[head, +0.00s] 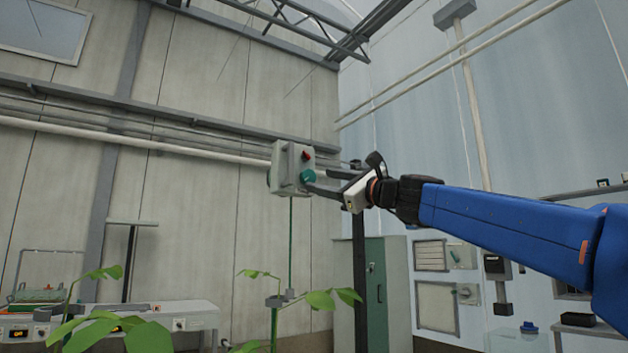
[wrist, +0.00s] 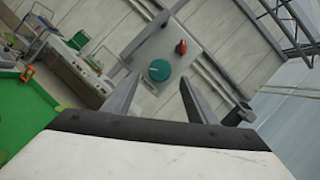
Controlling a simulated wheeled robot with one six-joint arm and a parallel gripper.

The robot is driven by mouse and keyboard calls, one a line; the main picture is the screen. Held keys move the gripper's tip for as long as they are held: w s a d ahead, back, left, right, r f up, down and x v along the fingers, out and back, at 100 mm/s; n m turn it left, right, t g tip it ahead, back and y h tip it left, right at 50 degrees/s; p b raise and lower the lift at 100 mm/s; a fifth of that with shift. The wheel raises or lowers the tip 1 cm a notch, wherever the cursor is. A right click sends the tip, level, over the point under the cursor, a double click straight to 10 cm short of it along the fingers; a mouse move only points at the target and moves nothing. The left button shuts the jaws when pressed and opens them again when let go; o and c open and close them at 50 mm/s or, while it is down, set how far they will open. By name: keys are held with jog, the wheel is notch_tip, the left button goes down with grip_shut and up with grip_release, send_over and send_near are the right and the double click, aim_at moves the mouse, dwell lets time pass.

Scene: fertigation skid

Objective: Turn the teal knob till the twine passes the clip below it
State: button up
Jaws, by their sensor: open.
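The teal knob (head: 308,176) sits on the front face of a grey box (head: 291,160), below a red knob (head: 307,155). In the wrist view the teal knob (wrist: 160,70) shows between and just beyond my fingertips. My gripper (head: 314,182) is open, its two fingers pointing at the teal knob from the right; I cannot tell whether they touch it. A thin green twine (head: 291,245) hangs straight down from the box to a small grey clip (head: 279,300) above a green stake. Whether its end passes the clip is too small to tell.
Leafy plants (head: 335,299) stand below the box. A bench with devices (head: 185,315) is at the lower left. A green cabinet (head: 388,285) and a dark post stand behind, below my arm. The air around the box looks clear.

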aim_at(311, 178)
jog(key=shift+x, duration=2.25)
jog(key=shift+c, duration=0.7)
jog(key=c, duration=0.9)
